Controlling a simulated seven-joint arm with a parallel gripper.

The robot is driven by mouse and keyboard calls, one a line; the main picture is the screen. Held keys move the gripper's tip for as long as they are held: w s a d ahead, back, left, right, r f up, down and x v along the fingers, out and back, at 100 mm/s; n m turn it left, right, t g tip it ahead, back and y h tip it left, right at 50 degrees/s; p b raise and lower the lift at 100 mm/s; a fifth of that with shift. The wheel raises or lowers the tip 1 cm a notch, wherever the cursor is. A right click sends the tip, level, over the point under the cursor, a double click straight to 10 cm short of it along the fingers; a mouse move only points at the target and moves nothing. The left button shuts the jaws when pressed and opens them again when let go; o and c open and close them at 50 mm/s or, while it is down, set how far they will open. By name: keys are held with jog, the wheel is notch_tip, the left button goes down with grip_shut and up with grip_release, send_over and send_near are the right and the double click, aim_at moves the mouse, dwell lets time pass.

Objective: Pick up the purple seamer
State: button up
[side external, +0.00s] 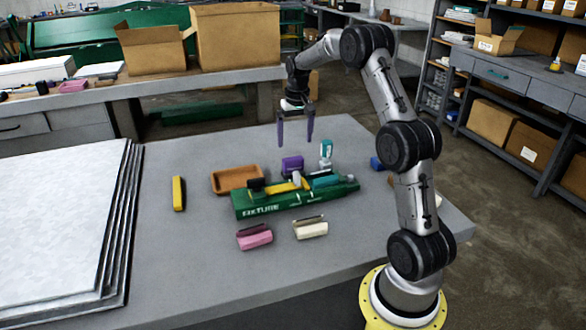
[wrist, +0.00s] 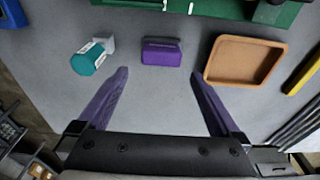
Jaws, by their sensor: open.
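The purple seamer (side external: 292,166) stands on the grey table behind the green fixture, between a brown tray and a teal-and-white item. In the wrist view the purple seamer (wrist: 161,52) lies ahead of my fingers, roughly centred between them, and apart from them. My gripper (side external: 296,145) is open and empty, with its purple fingers pointing down above the table near the seamer. In the wrist view the two fingers of my gripper (wrist: 159,75) are wide apart with bare table between them. The seamer's lower front is partly hidden by the fixture in the side view.
The green fixture (side external: 270,205) holds several tools in front of the seamer. The brown tray (side external: 222,190) and the teal-and-white item (side external: 326,150) flank it. Yellow (side external: 178,193), pink (side external: 254,237) and cream (side external: 310,228) items lie nearby. Sheet stacks (side external: 60,215) fill the left.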

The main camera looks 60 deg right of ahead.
aim_at(293, 158)
jog(key=f, duration=0.6)
jog(key=w+f, duration=0.1)
jog(key=f, duration=0.1)
jog(key=shift+d+f, duration=0.3)
jog(key=shift+f, duration=0.1)
jog(key=c, duration=1.3)
jog(key=shift+r, duration=0.15)
jog(key=shift+r, duration=0.4)
notch_tip(293, 158, up, 2)
jog(key=shift+r, duration=0.2)
jog(key=s+a+r, duration=0.6)
jog(key=s, duration=0.1)
jog(key=s+a+r, duration=0.3)
jog(key=s, duration=0.1)
jog(key=shift+r, duration=0.3)
